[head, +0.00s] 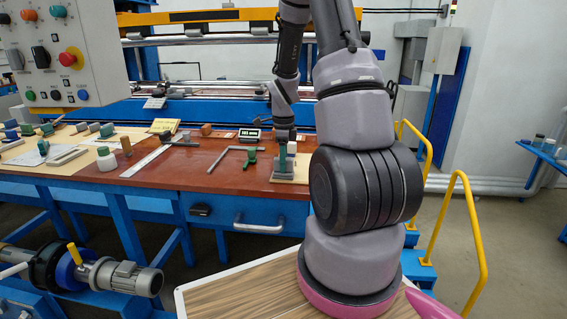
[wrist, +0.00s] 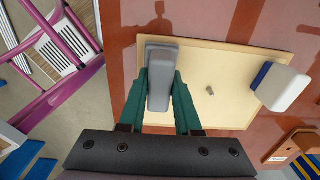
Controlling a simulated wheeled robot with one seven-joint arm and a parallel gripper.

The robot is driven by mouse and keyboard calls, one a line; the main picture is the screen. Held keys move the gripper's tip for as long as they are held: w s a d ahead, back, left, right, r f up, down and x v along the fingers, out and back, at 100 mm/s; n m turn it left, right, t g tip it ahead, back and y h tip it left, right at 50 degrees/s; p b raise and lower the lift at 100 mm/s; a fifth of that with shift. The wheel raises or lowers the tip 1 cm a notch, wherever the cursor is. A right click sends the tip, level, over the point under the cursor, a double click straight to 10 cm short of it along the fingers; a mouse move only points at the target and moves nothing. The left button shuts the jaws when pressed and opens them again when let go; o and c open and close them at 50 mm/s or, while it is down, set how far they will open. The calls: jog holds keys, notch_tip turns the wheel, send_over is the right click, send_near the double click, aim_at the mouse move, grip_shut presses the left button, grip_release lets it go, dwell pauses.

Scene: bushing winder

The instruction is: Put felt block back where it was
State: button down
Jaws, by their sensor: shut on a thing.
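My gripper (wrist: 160,95) has teal fingers and is shut on a grey block, which I take to be the felt block (wrist: 160,62). In the wrist view the block is between the fingers, over the left part of a pale beige board (wrist: 225,60). In the head view my gripper (head: 286,158) points down at the board (head: 301,172), near the right end of the red-brown bench top. The grey block shows low between the fingers there. I cannot tell whether it touches the board.
A white and blue block (wrist: 284,88) stands at the board's right edge, and a small brownish bit (wrist: 210,90) lies mid-board. Left of my gripper are a green-handled tool (head: 250,158), an angled grey bar (head: 228,156) and a digital meter (head: 249,134). Yellow rails (head: 470,230) stand at right.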

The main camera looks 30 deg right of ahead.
jog(key=shift+f, duration=0.1)
jog(key=c, duration=0.6)
grip_release()
jog(key=s+a+r+n+t, duration=0.1)
jog(key=a+r+n, duration=0.1)
jog(key=r, duration=0.8)
jog(key=s+a+r+n+t, duration=0.1)
jog(key=s+a+r+n, duration=0.1)
jog(key=r, duration=0.7)
jog(key=s+a+r+n+t+y, duration=0.1)
jog(key=s+a+r+n+t, duration=0.1)
jog(key=s+a+r+n, duration=0.2)
jog(key=s+a+r+n+t+y, duration=0.1)
jog(key=s+a+r+n+t, duration=0.2)
jog(key=s+a+r+n, duration=0.2)
jog(key=s+r+n, duration=0.3)
jog(key=s+n, duration=0.4)
jog(key=shift+s+a+r+n, duration=0.2)
jog(key=shift+s+r+n, duration=0.1)
jog(key=shift+n, duration=0.1)
